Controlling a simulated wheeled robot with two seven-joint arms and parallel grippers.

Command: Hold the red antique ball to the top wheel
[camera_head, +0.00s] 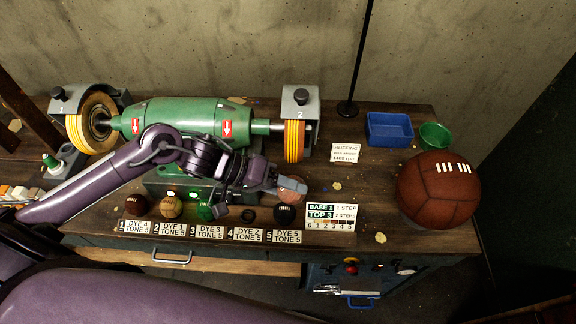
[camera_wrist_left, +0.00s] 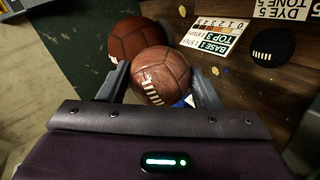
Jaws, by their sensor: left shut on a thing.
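My left gripper (camera_head: 281,188) is shut on a reddish-brown leather ball (camera_head: 294,189), held above the bench just below wheel 2. In the left wrist view, this ball (camera_wrist_left: 161,75), with pale laces, sits between the two fingers (camera_wrist_left: 160,90). The buffing machine (camera_head: 185,117) is green, with a yellow-edged wheel on each end: wheel 1 (camera_head: 97,122) at left and wheel 2 (camera_head: 292,142) at right, under a grey guard marked 2. The ball appears apart from wheel 2 in the head view. I cannot tell which wheel is called top. My right gripper is out of view.
Several dye balls stand in a labelled row, including a dark red one (camera_head: 136,205) and a black one (camera_head: 284,214). A large brown ball (camera_head: 438,188), blue bin (camera_head: 389,129) and green bowl (camera_head: 434,135) are at right. A sign (camera_head: 333,216) stands near the front edge.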

